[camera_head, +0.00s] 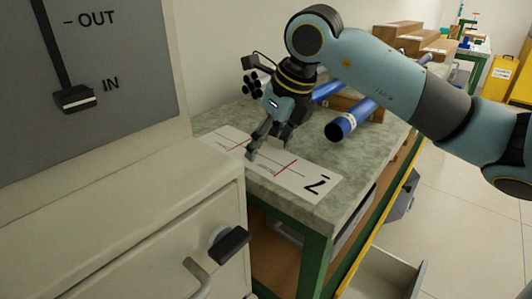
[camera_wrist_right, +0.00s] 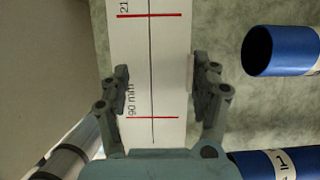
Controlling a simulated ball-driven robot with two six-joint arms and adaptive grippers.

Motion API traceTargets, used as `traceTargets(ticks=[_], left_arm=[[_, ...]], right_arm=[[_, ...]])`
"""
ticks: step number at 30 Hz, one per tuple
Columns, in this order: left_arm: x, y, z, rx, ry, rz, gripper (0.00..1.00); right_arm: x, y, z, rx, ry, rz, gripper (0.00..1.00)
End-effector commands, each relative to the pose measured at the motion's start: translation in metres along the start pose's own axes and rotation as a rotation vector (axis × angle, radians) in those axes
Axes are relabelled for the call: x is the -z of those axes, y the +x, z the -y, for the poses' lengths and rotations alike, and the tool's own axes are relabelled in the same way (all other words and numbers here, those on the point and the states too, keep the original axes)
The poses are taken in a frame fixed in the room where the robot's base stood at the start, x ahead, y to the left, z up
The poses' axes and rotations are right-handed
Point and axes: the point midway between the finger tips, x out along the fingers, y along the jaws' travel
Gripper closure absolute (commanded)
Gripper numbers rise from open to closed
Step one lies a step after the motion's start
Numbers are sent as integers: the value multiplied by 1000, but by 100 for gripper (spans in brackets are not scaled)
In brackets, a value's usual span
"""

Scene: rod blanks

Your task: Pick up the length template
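The length template (camera_head: 300,180) is a flat white strip with red cross lines and a large black figure at its near right end. It lies on the mottled green bench top. In the right wrist view the template (camera_wrist_right: 152,50) runs up the middle, with a "90 mm" mark by one red line. My right gripper (camera_head: 269,149) points down over the template's middle part. In the wrist view its two fingers (camera_wrist_right: 161,78) are apart, one near each long edge, with nothing clearly held between them. Whether the fingertips touch the template cannot be told. My left gripper is not in view.
Blue tubes (camera_head: 352,119) lie on the bench to the right of my right gripper; a blue tube end (camera_wrist_right: 278,50) also shows in the wrist view. Cardboard boxes (camera_head: 398,35) stand behind. A pale cabinet (camera_head: 130,215) with a handle borders the bench on the left.

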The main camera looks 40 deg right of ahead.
Motion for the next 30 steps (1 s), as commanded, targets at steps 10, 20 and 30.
traceTargets(ticks=[10, 20, 30], left_arm=[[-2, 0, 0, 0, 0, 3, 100], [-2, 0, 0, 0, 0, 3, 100], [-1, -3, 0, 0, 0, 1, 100]], right_arm=[[0, 0, 0, -1, 0, -1, 85], [0, 0, 0, -1, 0, -1, 100], [-6, -13, 0, 1, -2, 3, 100]])
